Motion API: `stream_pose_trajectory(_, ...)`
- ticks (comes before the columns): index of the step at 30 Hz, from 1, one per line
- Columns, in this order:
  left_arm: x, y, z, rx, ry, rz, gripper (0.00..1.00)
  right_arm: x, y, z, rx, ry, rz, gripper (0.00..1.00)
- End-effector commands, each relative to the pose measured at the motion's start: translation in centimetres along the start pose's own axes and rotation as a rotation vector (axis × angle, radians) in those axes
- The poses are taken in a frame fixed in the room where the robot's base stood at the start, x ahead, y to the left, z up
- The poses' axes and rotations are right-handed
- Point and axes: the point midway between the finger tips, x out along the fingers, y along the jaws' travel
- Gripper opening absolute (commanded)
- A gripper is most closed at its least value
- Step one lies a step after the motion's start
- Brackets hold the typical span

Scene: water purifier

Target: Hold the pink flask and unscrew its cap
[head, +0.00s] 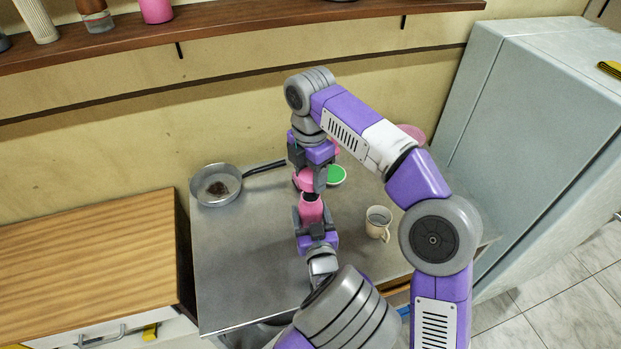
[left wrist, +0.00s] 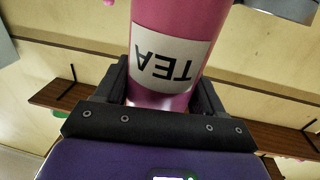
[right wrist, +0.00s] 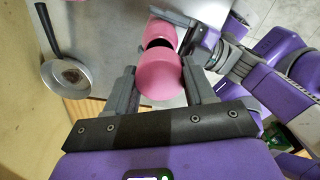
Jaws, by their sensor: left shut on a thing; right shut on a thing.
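The pink flask (head: 311,207) is between the fingers of my left gripper (head: 312,217), which is shut on it. Its pale label reads TEA, upside down in the left wrist view (left wrist: 172,58). My right gripper (head: 309,178) is above the flask and shut on the rounded pink cap (right wrist: 160,78). In the right wrist view the flask (right wrist: 158,30) lies beyond the cap, with a dark band between them. I cannot tell whether cap and flask still touch there. My right gripper's fingers partly hide the cap in the head view.
A pan (head: 216,185) with dark food lies at the counter's back left. A green-topped object (head: 336,175) and a mug (head: 378,222) stand to the right of the grippers. A grey fridge (head: 535,110) bounds the right side. The counter's (head: 235,270) front left is clear.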

Motion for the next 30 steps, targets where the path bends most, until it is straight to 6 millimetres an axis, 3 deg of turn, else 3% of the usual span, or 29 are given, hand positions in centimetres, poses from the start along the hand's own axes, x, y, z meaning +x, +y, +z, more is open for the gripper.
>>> stream_pose_trajectory(6,0.0,0.0,0.0,0.0,0.0,0.0,0.0,-2.1,0.0,0.0,0.0,0.001,0.0,0.17)
stream_pose_trajectory(13,0.0,0.0,0.0,0.0,0.0,0.0,0.0,-2.3,0.0,0.0,0.0,0.001,-0.001,0.17)
stream_pose_trajectory(14,0.0,0.0,0.0,0.0,0.0,0.0,0.72,-2.3,0.0,0.0,0.0,0.001,-0.001,0.17)
stream_pose_trajectory(15,0.0,0.0,0.0,0.0,0.0,0.0,0.78,-2.2,0.0,0.0,0.0,0.001,-0.001,0.17)
stream_pose_trajectory(19,0.0,0.0,0.0,0.0,0.0,0.0,0.98,-2.2,0.0,0.0,0.0,0.001,-0.001,0.17)
stream_pose_trajectory(30,-0.5,0.1,0.0,0.0,-0.001,0.002,0.98,-2.3,0.0,0.0,0.0,0.001,-0.001,0.17)
